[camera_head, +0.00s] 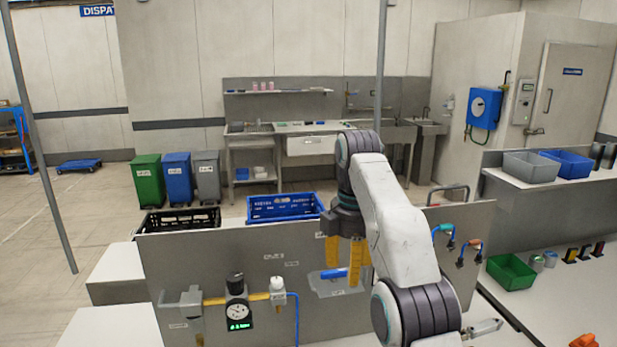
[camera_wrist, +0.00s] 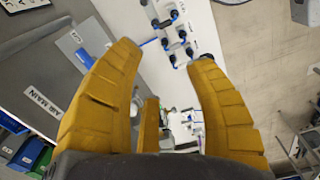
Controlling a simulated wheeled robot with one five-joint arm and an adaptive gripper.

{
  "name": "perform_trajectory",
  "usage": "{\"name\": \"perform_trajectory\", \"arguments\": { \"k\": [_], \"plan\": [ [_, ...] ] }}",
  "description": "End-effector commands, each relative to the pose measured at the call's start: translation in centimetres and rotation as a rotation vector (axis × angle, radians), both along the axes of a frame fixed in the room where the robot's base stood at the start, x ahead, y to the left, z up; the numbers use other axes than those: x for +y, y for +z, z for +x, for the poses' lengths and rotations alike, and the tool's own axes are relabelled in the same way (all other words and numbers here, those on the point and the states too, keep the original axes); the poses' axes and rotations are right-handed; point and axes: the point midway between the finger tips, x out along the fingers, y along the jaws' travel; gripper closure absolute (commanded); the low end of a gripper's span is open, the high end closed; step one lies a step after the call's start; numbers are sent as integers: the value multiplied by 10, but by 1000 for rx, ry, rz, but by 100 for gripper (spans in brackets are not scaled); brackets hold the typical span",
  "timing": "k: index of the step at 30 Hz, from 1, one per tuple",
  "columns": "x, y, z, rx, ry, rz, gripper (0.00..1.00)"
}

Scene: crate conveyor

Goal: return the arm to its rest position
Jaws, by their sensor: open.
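My gripper (camera_head: 343,262) hangs down from my raised arm in the head view, in front of the grey panel. Its yellow fingers are spread apart and nothing is between them. In the wrist view my gripper (camera_wrist: 165,75) is also open and empty, with white equipment and floor showing beyond the fingers. My arm is bent, with the wrist at the middle of the head view. A blue item (camera_head: 334,273) shows behind the fingers against the panel; I cannot tell whether it touches them.
A grey panel (camera_head: 225,262) with a gauge and yellow pipe stands close in front. Behind it are a black crate (camera_head: 180,219) and a blue crate (camera_head: 284,207). A green bin (camera_head: 512,273) sits on the right counter. Open floor lies at the left.

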Motion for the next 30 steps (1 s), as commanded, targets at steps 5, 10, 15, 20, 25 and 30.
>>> {"name": "perform_trajectory", "arguments": {
  "k": [5, 10, 15, 20, 25, 30],
  "plan": [
    [-5, 8, -6, -17, -65, 4, 51],
    [-12, 17, -15, -38, -151, 12, 51],
    [-22, 26, -31, -70, -280, 25, 51],
    [-36, 32, -59, -110, -453, 47, 51],
    [-50, 29, -95, -152, -642, 79, 51],
    [-62, 16, -135, -191, -830, 116, 51]
  ]
}}
